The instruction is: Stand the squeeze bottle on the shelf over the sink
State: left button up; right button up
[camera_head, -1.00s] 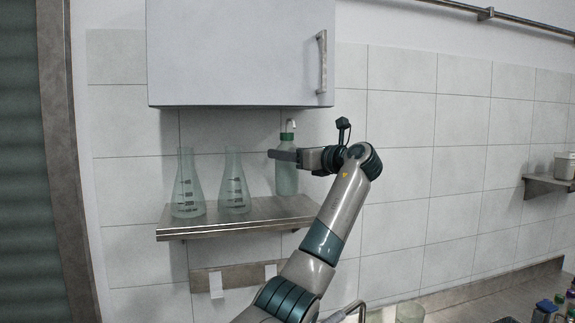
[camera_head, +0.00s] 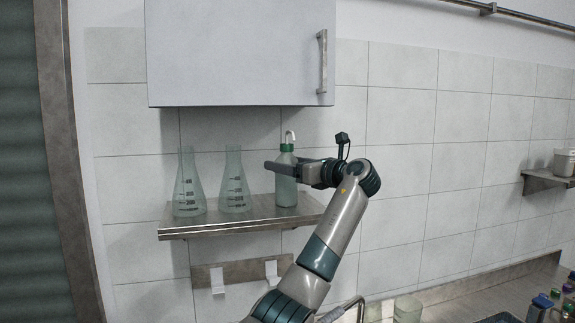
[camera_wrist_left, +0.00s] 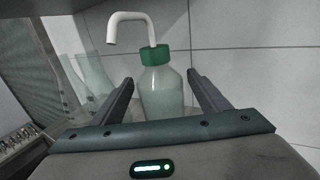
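The squeeze bottle (camera_head: 286,188), pale with a green cap and a white bent spout, stands upright on the metal shelf (camera_head: 240,226), at its right part. It also shows in the left wrist view (camera_wrist_left: 161,95). My left gripper (camera_head: 280,168) is around the bottle's upper body, reaching in from the right. In the left wrist view its two fingers (camera_wrist_left: 160,76) stand on either side of the bottle, with a narrow gap at each side. It looks open. The bottle's far side is hidden. My right gripper is not in view.
Two conical glass flasks (camera_head: 235,185) stand on the shelf left of the bottle. A wall cabinet (camera_head: 240,55) hangs above. A hook rail (camera_head: 240,275) is below the shelf. Several small items stand on the counter (camera_head: 470,305) at lower right. A smaller shelf (camera_head: 545,182) is at far right.

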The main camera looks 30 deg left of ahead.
pick_arm(q)
jog(key=shift+r, duration=0.1)
jog(key=b+v, duration=0.7)
jog(key=v, duration=0.5)
jog(key=shift+r, duration=0.1)
dwell(0.5)
